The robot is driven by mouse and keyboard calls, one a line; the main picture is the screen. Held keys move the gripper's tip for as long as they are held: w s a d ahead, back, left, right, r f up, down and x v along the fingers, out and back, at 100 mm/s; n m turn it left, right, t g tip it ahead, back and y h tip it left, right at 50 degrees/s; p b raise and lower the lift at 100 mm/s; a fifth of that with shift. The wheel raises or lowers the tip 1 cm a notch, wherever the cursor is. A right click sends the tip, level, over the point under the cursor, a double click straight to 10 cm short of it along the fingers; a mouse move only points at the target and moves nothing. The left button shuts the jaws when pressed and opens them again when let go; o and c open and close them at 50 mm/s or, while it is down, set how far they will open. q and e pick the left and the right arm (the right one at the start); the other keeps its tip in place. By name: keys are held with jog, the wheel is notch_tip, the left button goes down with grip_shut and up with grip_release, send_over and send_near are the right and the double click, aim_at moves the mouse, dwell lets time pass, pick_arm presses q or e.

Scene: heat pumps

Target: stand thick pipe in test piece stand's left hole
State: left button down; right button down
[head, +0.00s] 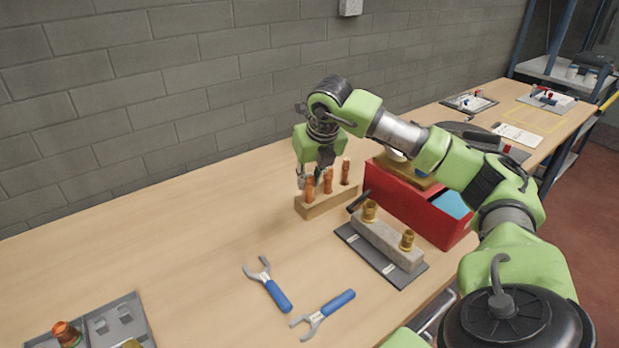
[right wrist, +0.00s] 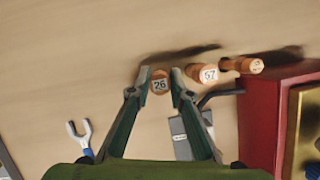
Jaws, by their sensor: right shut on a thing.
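The test piece stand (head: 326,205) is a light wooden block by the left end of the red box. Three copper pipes stand upright along it in the head view. My right gripper (head: 317,179) is above its left end, pointing down, shut on the leftmost pipe, the thick pipe (head: 310,190). In the right wrist view the thick pipe's top (right wrist: 160,82), marked 26, is between the two fingertips. It appears upright at the left hole; its lower end is hidden. The middle pipe (right wrist: 204,74), marked 57, and the right pipe (head: 346,172) stand apart from the fingers. My left gripper is out of view.
A red box (head: 405,208) stands right of the stand. In front is a grey block (head: 388,240) with brass fittings on a dark plate. Two blue-handled wrenches (head: 273,290) (head: 330,310) lie nearer. A grey tray (head: 128,307) is lower left. The table left of the stand is clear.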

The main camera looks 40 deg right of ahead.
jog(key=shift+s+f, duration=0.1)
jog(key=shift+f, duration=0.1)
jog(key=c, duration=1.8)
grip_release()
jog(key=shift+o, duration=0.2)
jog(key=shift+r, duration=0.25)
jog(key=v, duration=1.1)
jog(key=shift+r, duration=0.2)
